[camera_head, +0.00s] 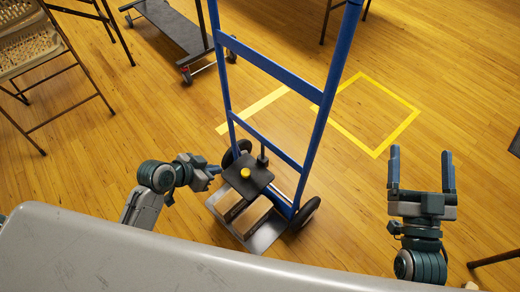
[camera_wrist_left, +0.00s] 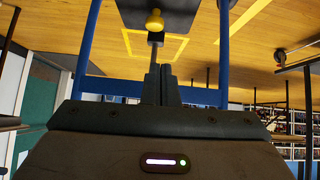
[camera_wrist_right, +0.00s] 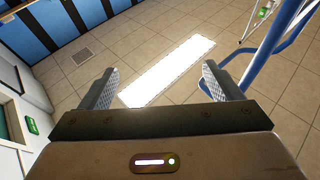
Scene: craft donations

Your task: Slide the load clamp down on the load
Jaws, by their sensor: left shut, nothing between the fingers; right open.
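A blue hand truck (camera_head: 322,115) stands upright in the head view. Its load clamp (camera_head: 257,174) is a dark plate with a yellow knob (camera_head: 245,173), on a thin upright rod. The load, brown boxes (camera_head: 252,217), lies on the grey toe plate (camera_head: 268,236), partly covered by the clamp. I cannot tell whether the clamp touches it. My left gripper (camera_head: 214,170) is shut and empty, just left of the clamp. In the left wrist view the shut fingers (camera_wrist_left: 160,78) point toward the clamp and its knob (camera_wrist_left: 155,20). My right gripper (camera_head: 420,160) is open and empty, right of the truck.
A grey surface (camera_head: 180,258) crosses the bottom of the head view. Folding chairs (camera_head: 30,50) stand at the left, and a dark wheeled cart (camera_head: 180,30) behind. Yellow tape (camera_head: 400,130) marks the wooden floor. The floor between truck and right gripper is clear.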

